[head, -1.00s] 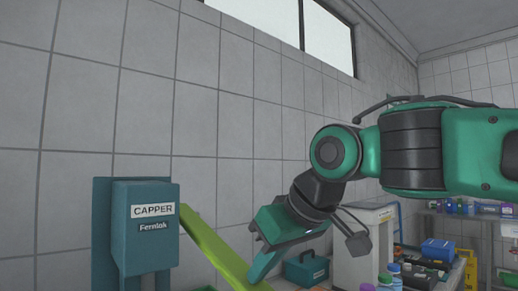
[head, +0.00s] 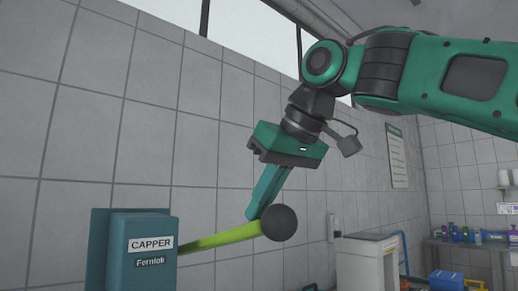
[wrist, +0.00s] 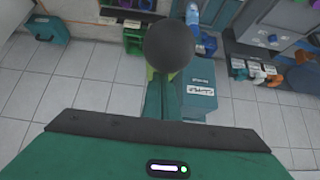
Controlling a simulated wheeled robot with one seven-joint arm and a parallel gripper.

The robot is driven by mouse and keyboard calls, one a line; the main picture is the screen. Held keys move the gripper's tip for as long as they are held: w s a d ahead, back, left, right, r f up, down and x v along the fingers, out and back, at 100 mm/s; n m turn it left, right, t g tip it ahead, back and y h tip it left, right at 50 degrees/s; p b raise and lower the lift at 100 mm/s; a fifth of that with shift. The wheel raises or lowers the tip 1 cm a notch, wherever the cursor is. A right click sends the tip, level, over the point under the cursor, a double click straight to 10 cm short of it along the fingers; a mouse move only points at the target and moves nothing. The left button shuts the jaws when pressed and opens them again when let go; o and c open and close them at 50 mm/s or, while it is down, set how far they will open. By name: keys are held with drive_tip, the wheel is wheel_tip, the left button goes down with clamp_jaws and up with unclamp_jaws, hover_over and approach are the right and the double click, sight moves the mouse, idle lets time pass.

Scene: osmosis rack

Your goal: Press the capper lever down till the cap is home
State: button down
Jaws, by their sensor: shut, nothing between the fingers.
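The capper (head: 140,262) is a teal box with a "CAPPER" label at the lower left of the head view; its labelled box also shows in the wrist view (wrist: 196,100). Its lime-green lever (head: 220,237) runs right and tilts slightly upward to a dark round knob (head: 279,222). The knob also shows in the wrist view (wrist: 168,45). My gripper (head: 252,214) is shut and empty. Its fingertips appear at the lever just beside the knob; I cannot tell whether they touch it. The cap and any bottle under the capper are out of view.
A tiled wall (head: 120,120) stands behind the capper. A pale cabinet (head: 365,262) stands at the lower right, and a shelf with bottles (head: 475,238) is farther right. A teal case (wrist: 42,27) lies at the upper left of the wrist view.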

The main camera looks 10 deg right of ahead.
wheel_tip(320, 180, up, 12)
drive_tip(key=shift+w+f, duration=0.2)
drive_tip(key=shift+w, duration=0.15)
